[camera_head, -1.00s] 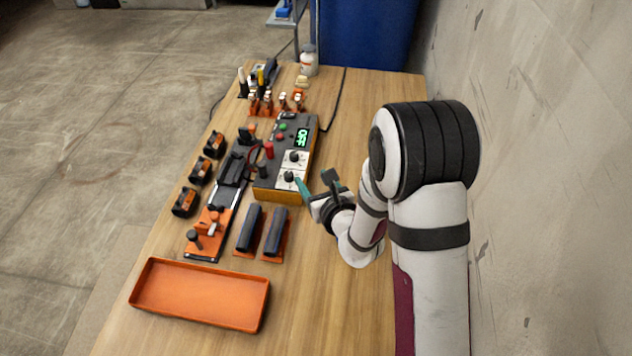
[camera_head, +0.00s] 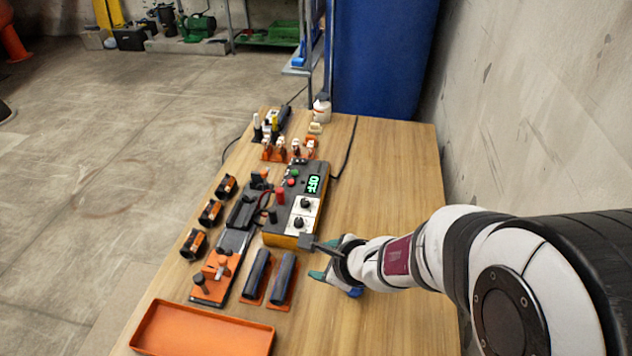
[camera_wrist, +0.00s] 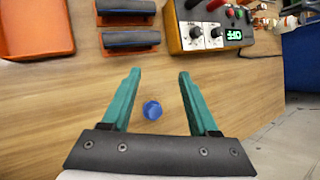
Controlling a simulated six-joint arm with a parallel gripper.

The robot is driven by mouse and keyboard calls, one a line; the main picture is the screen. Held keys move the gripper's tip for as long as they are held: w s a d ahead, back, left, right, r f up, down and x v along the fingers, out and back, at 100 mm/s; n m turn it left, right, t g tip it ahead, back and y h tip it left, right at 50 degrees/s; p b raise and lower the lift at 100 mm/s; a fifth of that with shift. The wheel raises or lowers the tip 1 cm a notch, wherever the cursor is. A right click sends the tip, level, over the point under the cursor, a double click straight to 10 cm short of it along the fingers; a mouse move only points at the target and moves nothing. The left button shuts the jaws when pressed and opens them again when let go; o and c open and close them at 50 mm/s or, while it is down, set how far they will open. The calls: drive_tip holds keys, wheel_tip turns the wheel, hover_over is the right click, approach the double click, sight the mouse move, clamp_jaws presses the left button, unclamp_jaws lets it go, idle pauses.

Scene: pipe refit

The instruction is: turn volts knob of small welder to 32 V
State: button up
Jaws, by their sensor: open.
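The small welder (camera_head: 300,205) is a dark box with an orange front on the wooden table. Its green display (camera_head: 313,184) reads OFF. Two black knobs sit on white dial plates, an upper knob (camera_head: 306,204) and a lower knob (camera_head: 299,223). In the wrist view they are the right knob (camera_wrist: 215,32) and the left knob (camera_wrist: 195,32); the scale marks are too small to read. My gripper (camera_head: 320,262) is low over the table, just in front of the welder. In the wrist view my gripper (camera_wrist: 159,74) has its teal fingers apart, touching neither knob.
A blue round thing (camera_wrist: 152,110) shows between the fingers; I cannot tell its height. Two dark bars on orange holders (camera_head: 270,278) and an orange tray (camera_head: 200,330) stand left of the gripper. The table's right side is mostly clear, beside a wall.

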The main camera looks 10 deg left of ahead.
drive_tip(key=w+d+n+t+h, duration=0.2)
drive_tip(key=w+d+n+h, duration=0.25)
drive_tip(key=d+n, duration=0.55)
drive_tip(key=w+a+r+n+t+y, duration=0.45)
drive_tip(key=a+r+n, duration=0.4)
drive_tip(key=n, duration=0.65)
drive_tip(key=n+y, duration=0.1)
approach(306, 202)
drive_tip(key=shift+y, duration=0.3)
drive_tip(key=x, duration=0.9)
drive_tip(key=shift+w+d+f, duration=0.1)
drive_tip(key=shift+f, duration=0.05)
clamp_jaws()
